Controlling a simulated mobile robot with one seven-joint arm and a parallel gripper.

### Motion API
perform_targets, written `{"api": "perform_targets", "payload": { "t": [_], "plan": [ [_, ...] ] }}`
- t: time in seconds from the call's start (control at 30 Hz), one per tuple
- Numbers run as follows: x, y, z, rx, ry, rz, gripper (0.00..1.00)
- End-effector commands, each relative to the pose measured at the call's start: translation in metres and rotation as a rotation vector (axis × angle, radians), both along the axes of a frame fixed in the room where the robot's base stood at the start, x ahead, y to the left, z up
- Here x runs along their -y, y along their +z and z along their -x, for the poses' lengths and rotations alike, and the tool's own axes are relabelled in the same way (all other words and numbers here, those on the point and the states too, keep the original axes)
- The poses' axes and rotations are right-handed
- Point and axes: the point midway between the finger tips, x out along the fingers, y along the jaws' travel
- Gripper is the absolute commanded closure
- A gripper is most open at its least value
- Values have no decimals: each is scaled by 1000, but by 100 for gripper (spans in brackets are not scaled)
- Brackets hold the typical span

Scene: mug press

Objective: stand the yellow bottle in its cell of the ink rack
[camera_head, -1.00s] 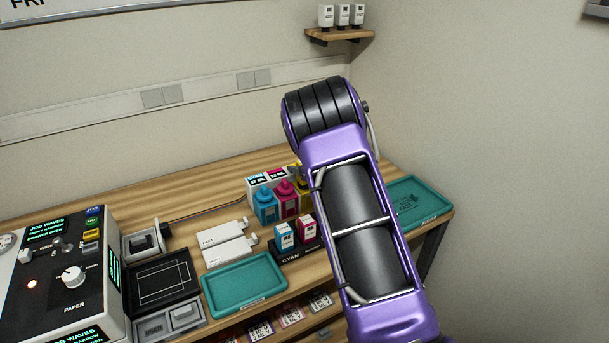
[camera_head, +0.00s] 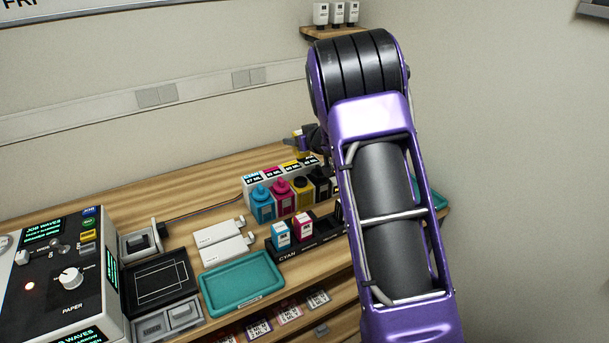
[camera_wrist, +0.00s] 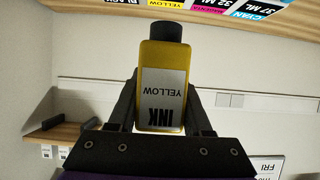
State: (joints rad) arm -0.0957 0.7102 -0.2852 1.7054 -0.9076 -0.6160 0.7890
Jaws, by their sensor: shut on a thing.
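The yellow bottle (camera_wrist: 163,62) shows large in the wrist view, with a black cap and a label reading INK YELLOW. That view is upside down, so the cap end points down. My gripper (camera_wrist: 161,95) is shut on its sides. In the head view my arm hides most of the gripper; a bit of yellow (camera_head: 299,145) shows above the back of the bench. The black ink rack (camera_head: 289,254) lies lower and nearer, with a cyan cartridge (camera_head: 281,235) and a magenta cartridge (camera_head: 303,226) in its left cells. My arm partly hides its right end.
Cyan, magenta, yellow and black bottles (camera_head: 282,203) stand behind the rack, before a white labelled box (camera_head: 252,183). A teal tray (camera_head: 242,283) and white packs (camera_head: 225,245) lie left of the rack. A wall shelf (camera_head: 325,32) is at the back.

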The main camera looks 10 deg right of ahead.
Motion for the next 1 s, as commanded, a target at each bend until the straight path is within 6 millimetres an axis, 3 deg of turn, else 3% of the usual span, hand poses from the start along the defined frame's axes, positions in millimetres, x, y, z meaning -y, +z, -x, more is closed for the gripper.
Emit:
{"api": "perform_targets", "payload": {
  "t": [0.23, 0.5, 0.7, 0.9, 1.0],
  "plan": [
    [23, -31, 61, -6, -4, 1, 100],
    [36, -56, 126, 0, -2, 0, 100],
    [36, -78, 140, -2, 0, 0, 100],
    [36, -113, 140, -2, 0, 1, 100],
    [36, -120, 140, 0, 0, 1, 100]
  ]
}}
